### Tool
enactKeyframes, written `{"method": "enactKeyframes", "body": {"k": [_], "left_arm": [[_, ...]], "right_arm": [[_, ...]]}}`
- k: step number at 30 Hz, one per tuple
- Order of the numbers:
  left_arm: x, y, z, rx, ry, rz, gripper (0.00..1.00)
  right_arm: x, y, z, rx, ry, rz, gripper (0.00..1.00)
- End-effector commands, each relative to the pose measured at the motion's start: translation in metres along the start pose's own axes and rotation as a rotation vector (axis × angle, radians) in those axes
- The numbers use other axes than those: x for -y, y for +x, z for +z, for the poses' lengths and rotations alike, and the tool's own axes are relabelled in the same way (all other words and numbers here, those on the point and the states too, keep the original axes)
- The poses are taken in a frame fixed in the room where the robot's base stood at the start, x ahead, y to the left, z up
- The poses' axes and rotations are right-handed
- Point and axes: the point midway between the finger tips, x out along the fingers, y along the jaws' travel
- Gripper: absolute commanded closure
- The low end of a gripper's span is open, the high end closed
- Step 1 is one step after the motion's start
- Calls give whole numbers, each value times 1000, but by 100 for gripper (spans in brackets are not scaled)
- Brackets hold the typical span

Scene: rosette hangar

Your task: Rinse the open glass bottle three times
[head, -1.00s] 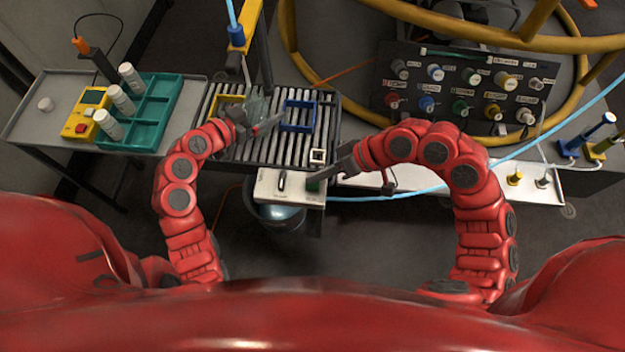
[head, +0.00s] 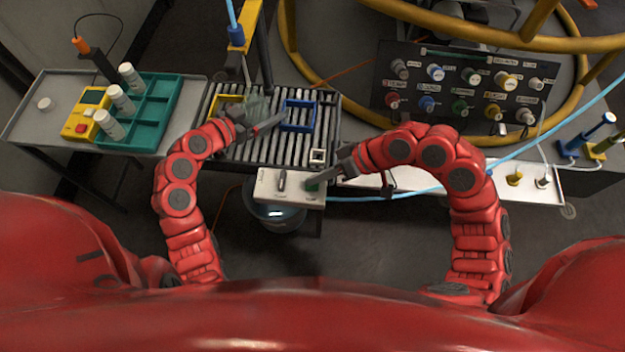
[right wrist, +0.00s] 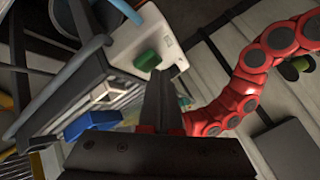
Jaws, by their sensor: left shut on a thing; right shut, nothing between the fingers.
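The clear glass bottle (head: 257,103) is over the slatted rack in the head view, close to the tip of the thin spout (head: 246,72). Its mouth and any liquid are too faint to make out. My left gripper (head: 262,125) is shut on the bottle. My right gripper (head: 316,182) is shut and empty, with its fingertips at the green button (head: 312,186) on the white control box (head: 268,184). In the right wrist view the closed fingers (right wrist: 160,76) point at the green button (right wrist: 147,60); whether they touch it I cannot tell.
The slatted rack (head: 285,150) carries a blue frame (head: 299,128), a yellow frame (head: 216,104) and a small white square holder (head: 317,156). A teal tray (head: 157,112) with white bottles stands left. A bucket (head: 276,214) hangs below. A valve panel (head: 460,85) stands right.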

Motion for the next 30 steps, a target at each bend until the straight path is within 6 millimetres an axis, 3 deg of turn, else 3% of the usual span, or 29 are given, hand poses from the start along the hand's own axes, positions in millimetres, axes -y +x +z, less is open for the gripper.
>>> {"method": "enactKeyframes", "body": {"k": [30], "left_arm": [[0,0,0,-1,0,0,87]], "right_arm": [[-4,5,4,0,-1,1,100]]}}
